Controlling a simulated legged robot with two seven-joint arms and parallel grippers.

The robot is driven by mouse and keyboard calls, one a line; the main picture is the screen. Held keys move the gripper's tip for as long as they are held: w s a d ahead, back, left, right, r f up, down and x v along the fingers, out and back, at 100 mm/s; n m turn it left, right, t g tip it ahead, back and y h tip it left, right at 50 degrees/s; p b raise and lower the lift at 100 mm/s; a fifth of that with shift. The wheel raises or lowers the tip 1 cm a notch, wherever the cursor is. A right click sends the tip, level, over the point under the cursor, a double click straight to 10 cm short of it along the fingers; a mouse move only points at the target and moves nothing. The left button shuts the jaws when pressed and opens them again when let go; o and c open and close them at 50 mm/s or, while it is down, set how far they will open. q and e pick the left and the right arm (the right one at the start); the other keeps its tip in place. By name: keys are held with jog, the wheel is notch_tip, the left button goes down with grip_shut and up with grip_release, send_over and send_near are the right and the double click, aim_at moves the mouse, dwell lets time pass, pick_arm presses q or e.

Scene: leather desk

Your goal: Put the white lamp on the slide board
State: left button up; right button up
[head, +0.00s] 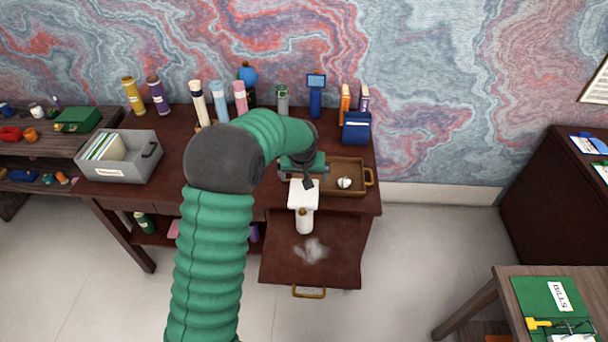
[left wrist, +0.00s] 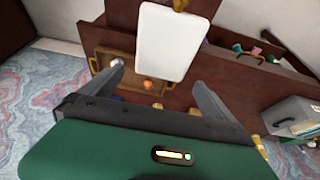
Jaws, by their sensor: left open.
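The white lamp (head: 303,195) has a flat rectangular head and a cylindrical body with a brown-gold top. It stands upright at the desk's front edge; its lower end appears over the back of the slide board (head: 280,262), but contact is unclear. The dark wooden board extends from the desk front, with a brass handle and a whitish patch. My left gripper (head: 307,182) is open, just behind the lamp head and partly hidden by my arm. In the left wrist view, the lamp's white head (left wrist: 168,42) shows beyond the spread fingers of my gripper (left wrist: 160,85). My right gripper is out of view.
A wooden tray (head: 369,176) with a small white round item lies right of the lamp. A grey file box (head: 145,166) stands at the desk's left. Bottles, books and a blue box (head: 356,130) line the back. The slide board's front part is clear of objects.

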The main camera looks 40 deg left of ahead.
pick_arm(q)
jog(key=r, duration=0.1)
jog(key=s+d+r, duration=0.1)
jog(key=r, duration=0.1)
jog(key=shift+s+d+r, duration=0.1)
jog(key=shift+s+d, duration=0.25)
jog(key=shift+d, duration=0.05)
jog(key=s+d+f+m+h, duration=0.1)
jog(key=s+d+f+m, duration=0.1)
jog(key=s+d, duration=0.7)
jog(key=s+d+f+m+g+h, duration=0.1)
jog(key=s+d+f+m, duration=0.2)
jog(key=s+d, duration=0.5)
jog(key=s+m, duration=0.1)
jog(key=s, duration=0.3)
jog(key=shift+s+d, duration=0.2)
jog(key=shift+d, duration=0.2)
jog(key=shift+w, duration=0.15)
jog(key=shift+a, duration=0.15)
